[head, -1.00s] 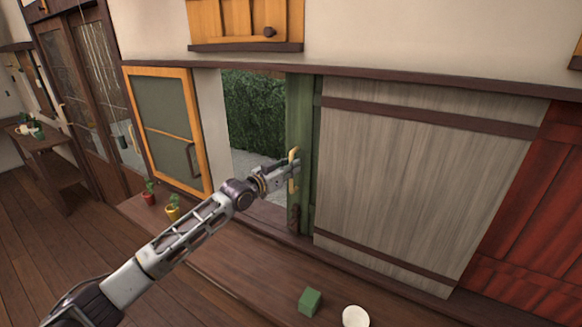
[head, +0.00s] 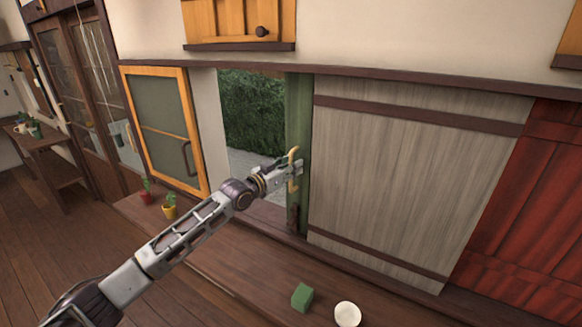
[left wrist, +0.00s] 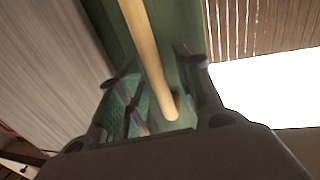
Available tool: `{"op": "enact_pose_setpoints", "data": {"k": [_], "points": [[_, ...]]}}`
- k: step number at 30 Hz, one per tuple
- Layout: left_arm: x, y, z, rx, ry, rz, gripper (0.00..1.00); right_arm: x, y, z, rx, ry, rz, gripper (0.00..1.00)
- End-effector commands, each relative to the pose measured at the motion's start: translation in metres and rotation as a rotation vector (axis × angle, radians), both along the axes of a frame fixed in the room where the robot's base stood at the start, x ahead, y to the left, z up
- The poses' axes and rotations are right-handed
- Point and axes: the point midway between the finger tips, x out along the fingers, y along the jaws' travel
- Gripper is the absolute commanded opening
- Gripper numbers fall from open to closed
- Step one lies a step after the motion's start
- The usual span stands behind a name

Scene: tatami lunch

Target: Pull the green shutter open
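The green shutter (head: 300,105) shows as a narrow upright strip at the right side of the wall opening. The rest of it is hidden behind the grey wooden panel. It bears an upright pale yellow bar handle (head: 293,182). My left gripper (head: 294,168) is at this handle. My right gripper is not in view.
The grey panel (head: 410,170) covers the wall right of the shutter, with a red panel (head: 525,210) beyond. A hedge (head: 250,110) shows through the opening. A green cube (head: 302,297) and a white round object (head: 347,314) lie on the ledge below; small potted plants (head: 169,207) stand left.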

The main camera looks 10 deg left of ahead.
Motion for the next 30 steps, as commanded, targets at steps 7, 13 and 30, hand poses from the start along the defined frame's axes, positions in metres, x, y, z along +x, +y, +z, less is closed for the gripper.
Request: {"op": "enact_pose_setpoints", "data": {"k": [7,13,30], "points": [[0.0,0.0,0.001,-0.001,-0.001,0.001,0.35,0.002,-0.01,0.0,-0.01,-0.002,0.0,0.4],[-0.004,0.004,0.0,-0.001,0.001,0.001,0.35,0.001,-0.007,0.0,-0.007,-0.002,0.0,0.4],[-0.045,0.028,0.0,0.0,0.0,0.0,0.35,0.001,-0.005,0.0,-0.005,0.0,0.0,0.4]]}}
